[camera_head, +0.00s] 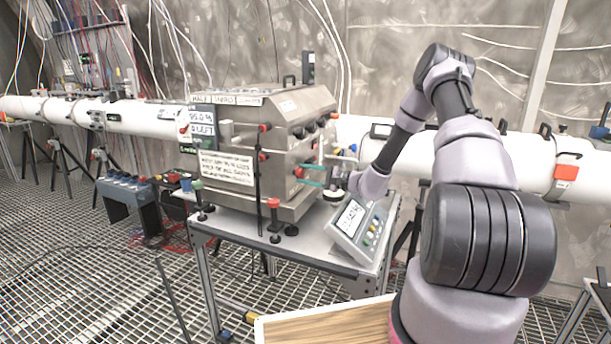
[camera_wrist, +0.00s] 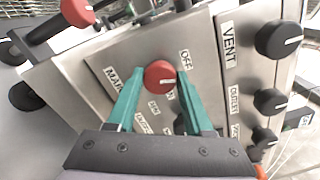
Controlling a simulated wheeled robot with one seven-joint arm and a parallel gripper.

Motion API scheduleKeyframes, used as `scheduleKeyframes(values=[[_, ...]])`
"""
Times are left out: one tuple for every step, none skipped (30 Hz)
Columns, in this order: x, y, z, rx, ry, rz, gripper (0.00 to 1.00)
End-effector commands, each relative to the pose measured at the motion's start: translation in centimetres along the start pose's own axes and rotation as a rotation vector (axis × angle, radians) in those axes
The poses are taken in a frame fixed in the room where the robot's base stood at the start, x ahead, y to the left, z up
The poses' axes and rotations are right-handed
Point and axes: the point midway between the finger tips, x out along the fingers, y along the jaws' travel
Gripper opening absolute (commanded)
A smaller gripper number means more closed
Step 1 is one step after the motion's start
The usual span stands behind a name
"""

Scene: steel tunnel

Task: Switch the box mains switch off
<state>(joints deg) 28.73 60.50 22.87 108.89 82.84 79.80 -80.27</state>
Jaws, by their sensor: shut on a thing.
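The steel box (camera_head: 285,110) stands on a table at centre in the head view. Its mains switch, a red round knob (camera_wrist: 158,75) with a white pointer line, sits on the panel in the wrist view. The OFF label (camera_wrist: 185,60) is to its right and a partly hidden MAINS label is to its left. The white line points to the right. My gripper (camera_wrist: 161,82) has its two teal fingers closed on the knob from both sides. In the head view, my gripper (camera_head: 316,176) reaches the box's right-hand face; the knob there is small.
Black knobs, one (camera_wrist: 278,40) beside the VENT label, stand right of the switch. Another red knob (camera_wrist: 77,12) is at upper left. A grey display console (camera_head: 357,222) stands on the table just below my gripper. A white pipe (camera_head: 150,117) runs behind.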

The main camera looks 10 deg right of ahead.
Motion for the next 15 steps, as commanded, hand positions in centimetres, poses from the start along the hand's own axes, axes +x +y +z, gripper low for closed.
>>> scheduleKeyframes(values=[[-0.08, 0.08, -0.05, -0.035, 0.002, 0.001, 0.0], [-0.08, 0.09, -0.05, -0.056, 0.002, 0.001, 0.0], [-0.08, 0.09, -0.06, -0.084, 0.002, 0.002, 0.0], [-0.08, 0.1, -0.06, -0.103, 0.002, 0.002, 0.0], [-0.08, 0.11, -0.06, -0.122, 0.002, 0.002, 0.0], [-0.09, 0.12, -0.06, -0.144, 0.002, 0.002, 0.0], [-0.09, 0.12, -0.06, -0.161, 0.002, 0.002, 0.0], [-0.09, 0.13, -0.07, -0.175, 0.002, 0.002, 0.0], [-0.09, 0.13, -0.07, -0.193, 0.002, 0.002, 0.0], [-0.09, 0.14, -0.07, -0.205, 0.002, 0.002, 0.0], [-0.09, 0.14, -0.07, -0.217, 0.002, 0.002, 0.0], [-0.1, 0.15, -0.07, -0.229, 0.002, 0.002, 0.0], [-0.1, 0.15, -0.08, -0.238, 0.002, 0.002, 0.0], [-0.1, 0.15, -0.08, -0.246, 0.002, 0.003, 0.0], [-0.1, 0.16, -0.08, -0.254, 0.002, 0.003, 0.0]])
